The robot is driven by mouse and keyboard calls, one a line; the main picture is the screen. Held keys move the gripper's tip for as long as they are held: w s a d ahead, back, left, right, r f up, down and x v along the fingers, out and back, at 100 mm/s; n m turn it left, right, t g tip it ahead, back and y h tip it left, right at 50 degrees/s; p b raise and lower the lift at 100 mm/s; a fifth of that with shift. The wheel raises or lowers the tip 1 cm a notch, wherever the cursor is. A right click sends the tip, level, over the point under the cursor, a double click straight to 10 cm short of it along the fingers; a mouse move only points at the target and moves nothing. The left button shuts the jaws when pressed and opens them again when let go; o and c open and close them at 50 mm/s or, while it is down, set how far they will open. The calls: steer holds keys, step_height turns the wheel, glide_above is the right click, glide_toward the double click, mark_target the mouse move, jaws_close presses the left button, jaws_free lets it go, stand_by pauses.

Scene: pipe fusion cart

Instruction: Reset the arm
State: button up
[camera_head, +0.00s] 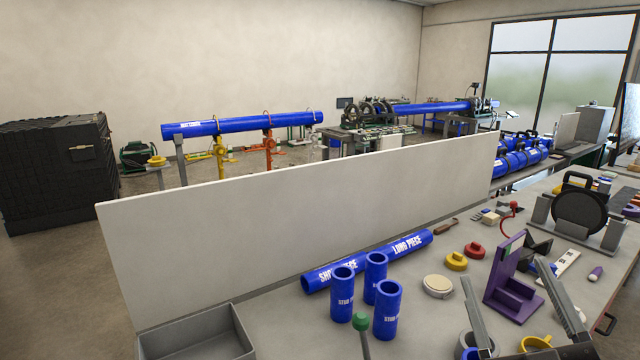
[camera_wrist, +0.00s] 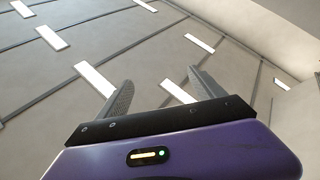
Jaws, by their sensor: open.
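My gripper (camera_head: 505,274) shows at the lower right of the head view as two grey fingers pointing up, spread wide apart, in front of the bench. In the wrist view my gripper (camera_wrist: 160,79) has its two grey fingers apart with nothing between them. The ceiling with its lit panels (camera_wrist: 96,79) fills the view beyond, so the gripper points upward. My arm behind the gripper is mostly out of the head view.
The bench (camera_head: 420,330) holds upright blue pipe pieces (camera_head: 387,310), a long blue pipe (camera_head: 366,261), a purple bracket (camera_head: 512,290) and a grey bin (camera_head: 195,335). A pale partition panel (camera_head: 300,225) stands along its back. Free air surrounds the fingers in the wrist view.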

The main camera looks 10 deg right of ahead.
steer(key=s+a+f+m+g+y, duration=0.1)
steer(key=s+a+f+g, duration=0.3)
steer(key=s+f, duration=0.9)
steer(key=s+a+f+m+g+y+b, duration=0.1)
steer(key=s+a+f+g+y, duration=0.3)
steer(key=s+a+f, duration=0.4)
steer(key=s+f+m, duration=0.1)
steer(key=s+f, duration=0.4)
steer(key=s, duration=0.1)
steer(key=shift+s, duration=0.4)
